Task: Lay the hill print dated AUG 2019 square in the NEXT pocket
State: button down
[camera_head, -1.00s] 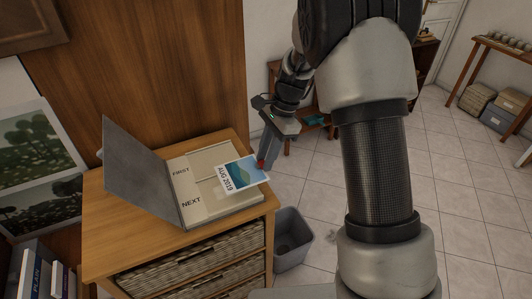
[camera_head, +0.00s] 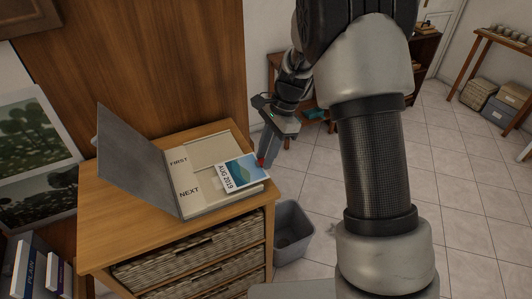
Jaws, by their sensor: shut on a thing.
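The hill print (camera_head: 243,173), with a blue hill picture and a white strip reading AUG 2019, is over the right part of the open album. My gripper (camera_head: 261,163) is shut on its right edge. The print is tilted relative to the page. The album page (camera_head: 188,209) carries the labels FIRST and NEXT. The NEXT pocket (camera_head: 208,203) is the lower one, and the print covers part of its area. I cannot tell whether the print touches the page. The FIRST pocket (camera_head: 205,152) is above it and looks empty.
The album's grey cover (camera_head: 135,160) stands raised on the left. The album lies on a wooden cabinet (camera_head: 120,231) with wicker drawers. A grey bin (camera_head: 293,236) stands on the floor to the right. Framed pictures (camera_head: 38,150) and books (camera_head: 35,273) are at the left.

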jog(key=shift+f, duration=0.25)
jog(key=c, duration=1.2)
grip_release()
jog(key=shift+o, duration=0.2)
jog(key=shift+r+p, duration=2.65)
jog(key=shift+r, duration=0.9)
